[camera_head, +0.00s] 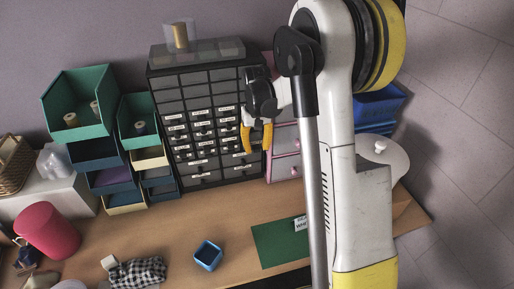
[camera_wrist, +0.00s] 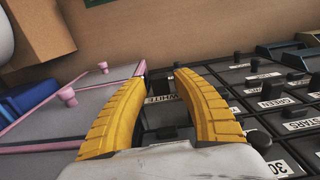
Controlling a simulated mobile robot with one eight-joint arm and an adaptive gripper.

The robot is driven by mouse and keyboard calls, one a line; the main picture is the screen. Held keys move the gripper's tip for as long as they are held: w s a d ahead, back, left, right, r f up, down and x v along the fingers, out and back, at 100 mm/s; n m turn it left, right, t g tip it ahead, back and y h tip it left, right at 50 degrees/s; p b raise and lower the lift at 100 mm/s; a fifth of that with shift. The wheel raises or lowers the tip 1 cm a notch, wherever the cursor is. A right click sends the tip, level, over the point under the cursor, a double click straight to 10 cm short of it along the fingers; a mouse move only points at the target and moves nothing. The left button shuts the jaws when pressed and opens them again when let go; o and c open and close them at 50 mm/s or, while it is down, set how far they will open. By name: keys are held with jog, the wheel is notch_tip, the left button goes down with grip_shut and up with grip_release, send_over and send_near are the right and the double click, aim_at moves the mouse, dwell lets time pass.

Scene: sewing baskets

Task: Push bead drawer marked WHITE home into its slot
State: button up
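The black bead cabinet (camera_head: 190,176) stands at the back of the table, with several rows of small labelled drawers. In the wrist view the drawer marked WHITE (camera_wrist: 161,99) shows between my two yellow fingers, its label tilted and partly in shadow. How far it stands out of its slot I cannot tell. My gripper (camera_wrist: 160,75) is open, with nothing between its fingertips. In the head view my gripper (camera_head: 257,150) is in front of the cabinet's right side and hides some drawers there, and the WHITE label cannot be read.
A pink-framed drawer unit (camera_head: 283,158) stands right beside the cabinet. Green and blue bins (camera_head: 80,115) are stacked to its left. A clear-lidded box (camera_head: 200,52) sits on top. On the table are a blue cup (camera_head: 208,255) and a green mat (camera_head: 275,247); the wood between is clear.

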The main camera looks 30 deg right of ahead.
jog(key=shift+r, duration=0.1)
notch_tip(320, 180, up, 12)
dwell(0.6)
